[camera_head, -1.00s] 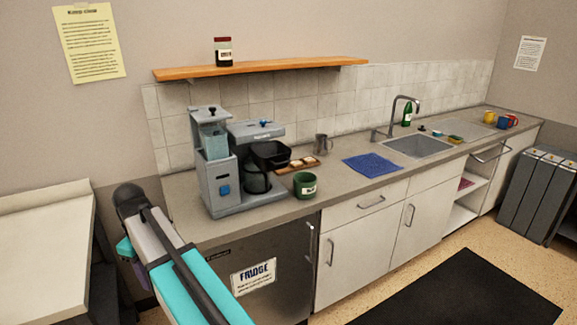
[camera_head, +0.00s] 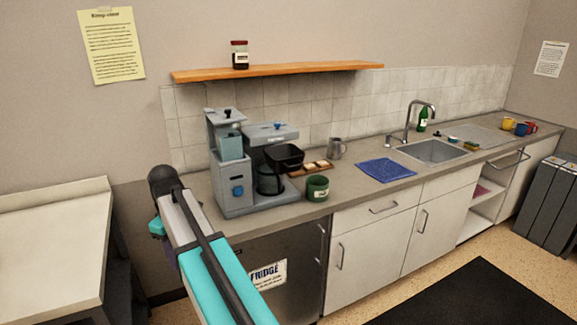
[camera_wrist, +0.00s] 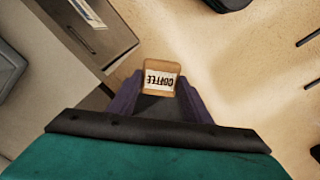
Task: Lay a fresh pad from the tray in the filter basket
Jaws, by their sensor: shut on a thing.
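My gripper (camera_wrist: 160,84) shows in the wrist view, its purple fingers shut on a small tan block with a white COFFEE label (camera_wrist: 161,80). It holds this above the pale floor; in the head view my arm hides most of the gripper, and the block does not show. The black filter basket (camera_head: 287,154) is at the right side of the grey coffee machine (camera_head: 232,185); its inside is too dark to tell. The small brown tray (camera_head: 297,173) lies on the counter right of the machine, with pale pads (camera_head: 309,166) on it. My gripper is away from both.
A dark green pot (camera_head: 317,188) stands in front of the tray, and a metal jug (camera_head: 335,148) behind it. A blue cloth (camera_head: 385,170) lies left of the sink (camera_head: 435,151). A jar (camera_head: 240,55) stands on the shelf above. A pale table (camera_head: 50,235) is at the left.

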